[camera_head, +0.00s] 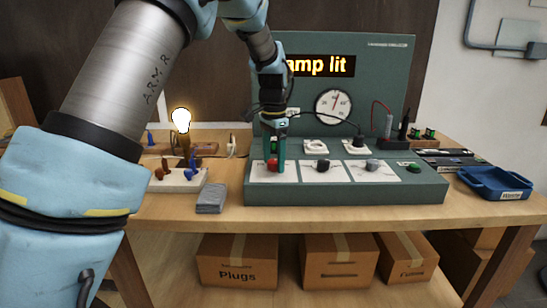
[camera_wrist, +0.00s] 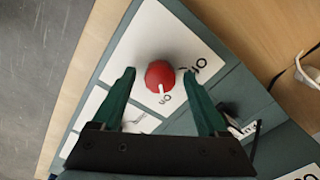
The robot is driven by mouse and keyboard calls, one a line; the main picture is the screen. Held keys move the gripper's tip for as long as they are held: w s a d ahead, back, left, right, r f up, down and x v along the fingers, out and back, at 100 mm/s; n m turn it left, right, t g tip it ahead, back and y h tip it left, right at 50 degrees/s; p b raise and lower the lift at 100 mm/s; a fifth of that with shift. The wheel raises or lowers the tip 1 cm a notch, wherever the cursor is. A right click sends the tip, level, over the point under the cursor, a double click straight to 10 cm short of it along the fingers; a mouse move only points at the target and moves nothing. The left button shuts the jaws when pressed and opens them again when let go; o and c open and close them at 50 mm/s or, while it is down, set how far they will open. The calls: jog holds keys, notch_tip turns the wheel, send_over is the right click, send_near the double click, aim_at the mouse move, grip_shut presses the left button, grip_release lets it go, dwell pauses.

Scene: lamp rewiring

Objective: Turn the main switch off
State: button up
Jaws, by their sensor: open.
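The main switch appears to be the red knob (camera_wrist: 160,74) on a white label plate in the wrist view. Its white pointer mark points toward the lettering at its lower edge, which seems to read "on". In the head view the red knob (camera_head: 271,164) shows partly behind my gripper. My gripper (camera_wrist: 159,75) is open, with one finger on each side of the knob. Gaps show between the fingers and the knob, and I cannot tell the height difference. In the head view my gripper (camera_head: 276,165) points down over the console's left plate.
The bulb (camera_head: 181,119) glows, and the display (camera_head: 321,66) reads "amp lit", its left end hidden. Black (camera_head: 322,165) and grey (camera_head: 372,165) knobs stand to the right. A grey block (camera_head: 211,198) and blue tray (camera_head: 497,185) lie on the table.

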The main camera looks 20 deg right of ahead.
grip_shut()
dwell(0.6)
